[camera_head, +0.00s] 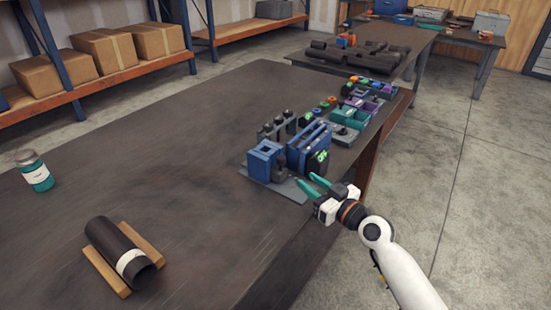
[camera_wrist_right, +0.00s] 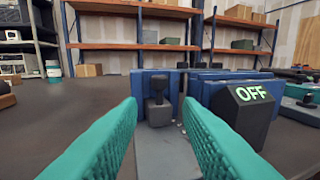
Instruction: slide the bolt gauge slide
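The bolt gauge (camera_head: 262,161) is a blue block on a grey base plate near the right edge of the dark table. In the right wrist view, a dark grey slide with an upright knob (camera_wrist_right: 157,101) stands in front of the blue block, above a grey plate (camera_wrist_right: 160,150). My right gripper (camera_head: 306,184) reaches in from the right. Its two teal fingers are wide apart, and nothing is between the tips. In the wrist view the open fingers (camera_wrist_right: 162,110) frame the knob, which is farther ahead and apart from them. My left gripper is out of view.
A dark box with a green OFF display (camera_wrist_right: 248,105) stands right of the knob, close to the right finger. Coloured bins (camera_head: 350,116) and parts line the table behind. A black pipe (camera_head: 112,245) lies on wooden rails. The table's middle is clear.

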